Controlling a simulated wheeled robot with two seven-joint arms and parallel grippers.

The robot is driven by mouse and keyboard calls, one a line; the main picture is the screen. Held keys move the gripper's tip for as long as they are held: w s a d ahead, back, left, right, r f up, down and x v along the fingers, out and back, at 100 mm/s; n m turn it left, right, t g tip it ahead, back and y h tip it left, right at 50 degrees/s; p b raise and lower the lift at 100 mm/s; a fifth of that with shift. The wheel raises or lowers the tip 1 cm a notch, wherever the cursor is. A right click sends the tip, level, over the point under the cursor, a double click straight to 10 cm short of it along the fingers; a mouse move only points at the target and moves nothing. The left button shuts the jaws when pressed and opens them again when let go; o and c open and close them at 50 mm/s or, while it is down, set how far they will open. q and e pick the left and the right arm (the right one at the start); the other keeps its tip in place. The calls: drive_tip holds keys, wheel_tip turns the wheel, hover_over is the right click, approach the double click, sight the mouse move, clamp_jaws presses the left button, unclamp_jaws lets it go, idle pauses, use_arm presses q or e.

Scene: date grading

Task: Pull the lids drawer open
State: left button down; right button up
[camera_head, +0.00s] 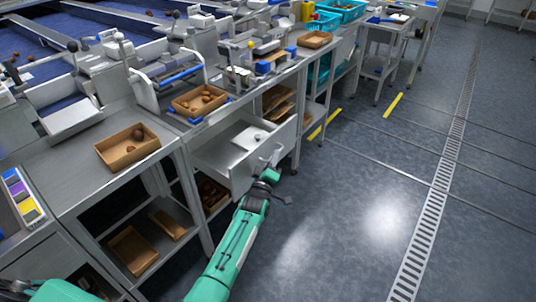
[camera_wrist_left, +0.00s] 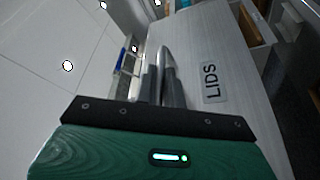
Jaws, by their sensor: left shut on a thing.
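The lids drawer (camera_head: 229,172) is a grey metal drawer under the workbench and stands pulled out, with its inside showing. A white flat piece with a small knob (camera_head: 250,138) lies inside it. In the left wrist view its front (camera_wrist_left: 215,45) carries a label reading LIDS (camera_wrist_left: 213,82). My left gripper (camera_head: 272,165) is at the handle on the drawer front and is shut on it. In the left wrist view the fingers (camera_wrist_left: 160,75) are close together against the front; the handle is mostly hidden between them. My right gripper is not in view.
Wooden trays with dates (camera_head: 128,146) stand on the bench tops. Open shelves below hold wooden boxes (camera_head: 133,250). The grey floor (camera_head: 370,200) to the right is clear, with a long drain grate (camera_head: 430,215).

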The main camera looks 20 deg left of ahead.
use_arm(q)
drive_tip(key=d, duration=0.1)
drive_tip(key=s+d, duration=0.1)
drive_tip(key=d, duration=0.1)
drive_tip(key=shift+s+d, duration=0.25)
drive_tip(key=shift+d, duration=0.15)
drive_tip(key=c, duration=1.5)
unclamp_jaws()
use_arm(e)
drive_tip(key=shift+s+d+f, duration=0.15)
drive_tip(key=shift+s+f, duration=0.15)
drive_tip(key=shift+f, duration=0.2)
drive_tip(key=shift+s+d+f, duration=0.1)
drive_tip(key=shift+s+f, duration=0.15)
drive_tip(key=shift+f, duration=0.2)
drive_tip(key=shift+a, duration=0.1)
use_arm(q)
drive_tip(key=shift+s, duration=0.1)
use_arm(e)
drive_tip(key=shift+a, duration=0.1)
